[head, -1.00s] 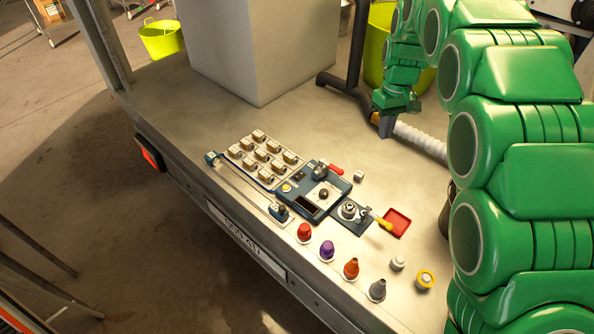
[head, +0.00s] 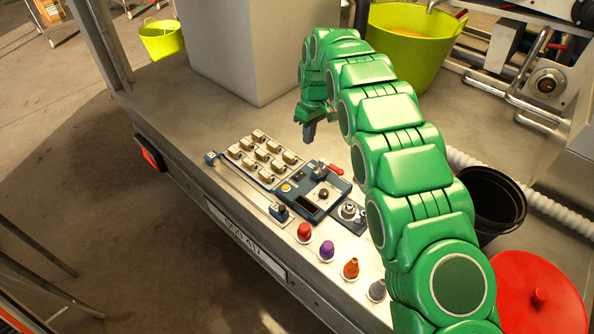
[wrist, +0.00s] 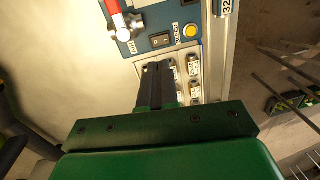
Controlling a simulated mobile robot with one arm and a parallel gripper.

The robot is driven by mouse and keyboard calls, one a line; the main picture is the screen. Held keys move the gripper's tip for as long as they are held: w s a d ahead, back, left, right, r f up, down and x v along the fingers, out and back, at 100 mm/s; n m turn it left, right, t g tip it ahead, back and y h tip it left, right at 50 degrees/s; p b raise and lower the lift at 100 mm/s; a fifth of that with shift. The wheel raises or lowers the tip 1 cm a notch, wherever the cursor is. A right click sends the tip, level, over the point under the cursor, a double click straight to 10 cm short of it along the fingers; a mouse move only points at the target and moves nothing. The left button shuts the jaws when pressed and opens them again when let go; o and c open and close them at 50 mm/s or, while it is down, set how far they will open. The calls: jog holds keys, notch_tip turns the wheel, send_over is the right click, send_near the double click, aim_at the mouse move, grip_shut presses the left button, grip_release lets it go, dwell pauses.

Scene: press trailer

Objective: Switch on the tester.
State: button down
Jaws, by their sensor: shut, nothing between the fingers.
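The tester (head: 336,184) is a blue box on the trailer bed, with a yellow button (head: 286,188), a dark switch (head: 299,177) and a red-handled lever (head: 334,169). In the wrist view, its blue panel (wrist: 217,55) shows the black rocker switch (wrist: 160,40) between the red lever (wrist: 116,18) and the yellow button (wrist: 191,31). Which way the rocker is tipped is unclear. My gripper (head: 309,138) is shut and empty, pointing down behind the tester's far edge. In the wrist view its fingers (wrist: 157,68) appear just below the rocker, apart from it.
A tray of several small metal-coloured blocks (head: 262,155) adjoins the tester at left. Coloured cones, such as a red one (head: 304,231), stand in front. A large grey box (head: 240,50) stands behind. A black bucket (head: 492,200) and red lid (head: 538,297) are at right.

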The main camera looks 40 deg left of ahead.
aim_at(296, 177)
jog(key=shift+s+a+f+n, duration=0.15)
jog(key=shift+s+a+f, duration=0.2)
jog(key=shift+a, duration=0.2)
jog(key=shift+s+a+f+n, duration=0.15)
jog(key=shift+s+a+f, duration=0.2)
jog(key=shift+a, duration=0.15)
jog(key=f, duration=0.4)
jog(key=s+f, duration=0.1)
jog(key=f, duration=0.9)
jog(key=shift+s, duration=0.35)
jog(key=shift+f, duration=0.1)
jog(key=shift+w, duration=0.15)
jog(key=shift+w+r, duration=0.25)
jog(key=shift+w, duration=0.3)
